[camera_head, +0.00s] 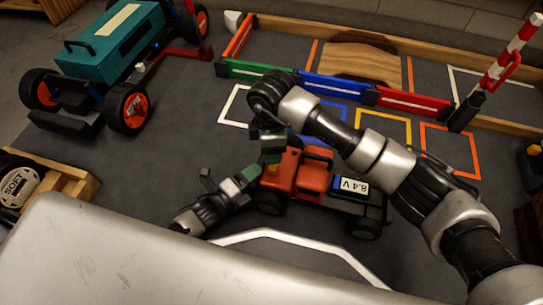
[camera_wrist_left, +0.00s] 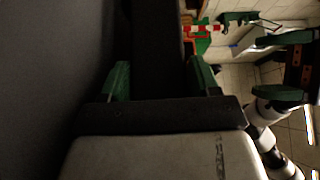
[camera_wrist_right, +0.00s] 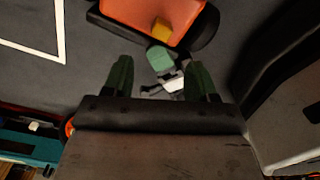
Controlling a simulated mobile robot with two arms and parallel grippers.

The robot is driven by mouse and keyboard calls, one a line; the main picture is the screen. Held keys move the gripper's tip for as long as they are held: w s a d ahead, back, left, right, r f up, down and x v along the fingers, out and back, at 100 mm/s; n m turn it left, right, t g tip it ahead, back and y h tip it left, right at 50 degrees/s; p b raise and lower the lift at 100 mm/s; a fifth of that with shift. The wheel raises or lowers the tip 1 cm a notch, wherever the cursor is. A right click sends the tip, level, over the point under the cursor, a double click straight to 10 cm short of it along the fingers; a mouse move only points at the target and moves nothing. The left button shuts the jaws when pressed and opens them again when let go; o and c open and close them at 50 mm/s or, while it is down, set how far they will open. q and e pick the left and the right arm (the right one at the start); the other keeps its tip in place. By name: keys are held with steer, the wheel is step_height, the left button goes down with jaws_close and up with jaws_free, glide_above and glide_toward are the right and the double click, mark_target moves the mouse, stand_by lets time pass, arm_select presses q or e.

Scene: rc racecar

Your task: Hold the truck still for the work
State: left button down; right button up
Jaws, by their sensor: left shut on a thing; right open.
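The orange truck (camera_head: 284,172) stands on the dark mat in the head view, its front to the left. A battery marked 8.4 V (camera_head: 350,185) lies in its black bed. My left gripper (camera_head: 243,180) is low at the truck's front end, shut on a dark part of the truck (camera_wrist_left: 155,50) between its green fingers. My right gripper (camera_head: 268,140) is above the truck's front, fingers pointing down. In the right wrist view its green fingers (camera_wrist_right: 160,78) are apart and empty. The orange hood with a yellow block (camera_wrist_right: 161,28) and a left green fingertip show beyond them.
A teal car (camera_head: 115,40) with orange-hubbed wheels stands at the back left. Coloured low walls (camera_head: 335,88) and painted squares lie behind the truck. A red-and-white striped post (camera_head: 508,50) stands at the right. A wheel marked SOFT (camera_head: 18,188) sits in a wooden holder at the left.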

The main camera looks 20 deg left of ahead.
arm_select(q)
steer(key=shift+f, duration=0.1)
arm_select(e)
steer(key=shift+r, duration=1.55)
arm_select(q)
steer(key=shift+c, duration=0.8)
jaws_free()
steer(key=shift+s, duration=0.1)
steer(key=v, duration=1.2)
